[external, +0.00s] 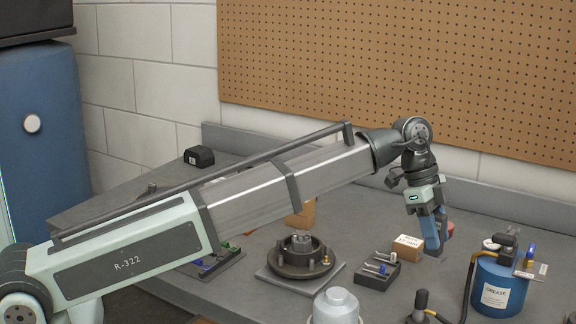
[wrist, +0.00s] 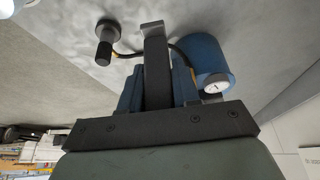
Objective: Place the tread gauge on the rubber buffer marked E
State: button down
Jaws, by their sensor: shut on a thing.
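My gripper (external: 435,245) is above the right part of the bench, its jaws pointing down, left of the blue grease can. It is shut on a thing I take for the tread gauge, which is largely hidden. In the wrist view, blue parts flank a dark bar with a pale grey tip (wrist: 152,45); I cannot tell which part is gauge and which is finger. A black block (external: 199,156) with a small white mark sits at the back left of the bench. It may be a rubber buffer, but its letter is too small to read.
The blue grease can (external: 497,288), with small items on top, stands at right, with a hose beside it. A dark tray (external: 378,275) of pins, a cardboard box (external: 407,246) and a round hub on a plate (external: 300,262) stand left of the gripper. A pegboard wall rises behind.

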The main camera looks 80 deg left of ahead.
jog(key=s+a+n, duration=0.3)
jog(key=a, duration=1.5)
notch_tip(320, 180, up, 5)
jog(key=n+y, duration=0.7)
jog(key=n, duration=1)
send_over(198, 149)
jog(key=shift+t, duration=0.3)
jog(key=shift+w+a+f, duration=0.1)
jog(key=shift+a+f, duration=0.05)
jog(key=shift+f, duration=4.55)
jog(key=shift+f, duration=0.1)
